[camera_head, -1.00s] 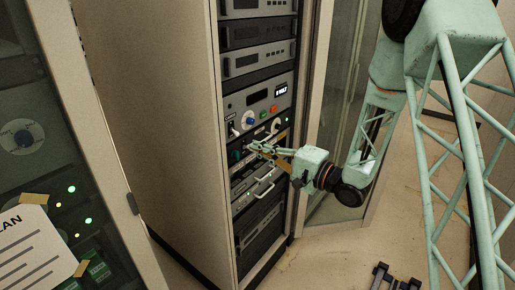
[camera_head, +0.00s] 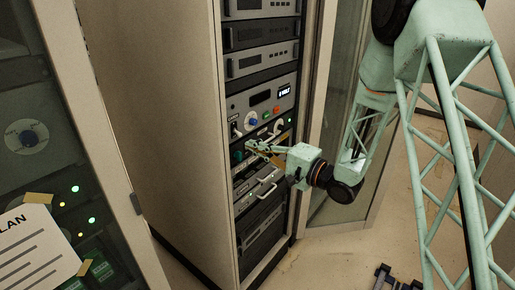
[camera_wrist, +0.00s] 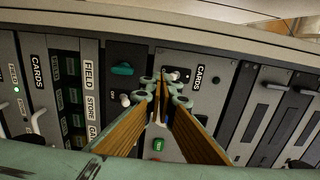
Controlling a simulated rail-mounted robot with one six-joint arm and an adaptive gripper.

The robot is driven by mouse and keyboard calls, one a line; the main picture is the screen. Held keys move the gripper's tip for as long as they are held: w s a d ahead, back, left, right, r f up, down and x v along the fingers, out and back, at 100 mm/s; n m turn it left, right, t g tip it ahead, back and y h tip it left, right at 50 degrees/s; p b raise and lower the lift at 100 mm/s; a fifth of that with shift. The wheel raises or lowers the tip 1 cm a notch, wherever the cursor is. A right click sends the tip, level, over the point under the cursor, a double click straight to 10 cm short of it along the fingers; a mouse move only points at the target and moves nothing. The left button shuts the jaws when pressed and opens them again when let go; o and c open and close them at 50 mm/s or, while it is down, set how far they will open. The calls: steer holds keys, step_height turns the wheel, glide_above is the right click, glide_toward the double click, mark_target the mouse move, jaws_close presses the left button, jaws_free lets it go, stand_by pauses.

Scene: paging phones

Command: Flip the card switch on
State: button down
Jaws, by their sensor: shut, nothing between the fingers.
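In the wrist view, a pale panel strip labelled CARDS (camera_wrist: 200,77) stands behind my fingertips. A green lit element (camera_wrist: 158,144) shows lower on the same strip. My gripper (camera_wrist: 165,86) is shut and empty, its tips at or just before this strip; contact cannot be told. In the head view my gripper (camera_head: 250,146) reaches the rack (camera_head: 262,105) from the right, below the panel with the blue knob (camera_head: 252,121).
Left of the fingers are a teal knob (camera_wrist: 122,69), a strip labelled FIELD (camera_wrist: 89,75) and another CARDS strip (camera_wrist: 36,70) with a green light. White handles (camera_head: 266,189) stick out below my gripper. An open glass door (camera_head: 338,130) stands right of the rack.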

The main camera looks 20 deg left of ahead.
mark_target(240, 133)
steer(key=shift+x, duration=2.4)
steer(key=shift+w+a+r, duration=0.2)
steer(key=shift+a+r, duration=0.05)
steer(key=shift+w+a+r+p, duration=0.1)
steer(key=shift+a+r+p, duration=0.1)
steer(key=shift+r+p, duration=0.5)
steer(key=shift+r, duration=0.45)
steer(key=c, duration=3.4)
jaws_free()
steer(key=shift+r, duration=0.1)
steer(key=shift+c, duration=0.2)
steer(key=shift+o, duration=1)
steer(key=shift+a, duration=0.2)
steer(key=shift+o, duration=0.2)
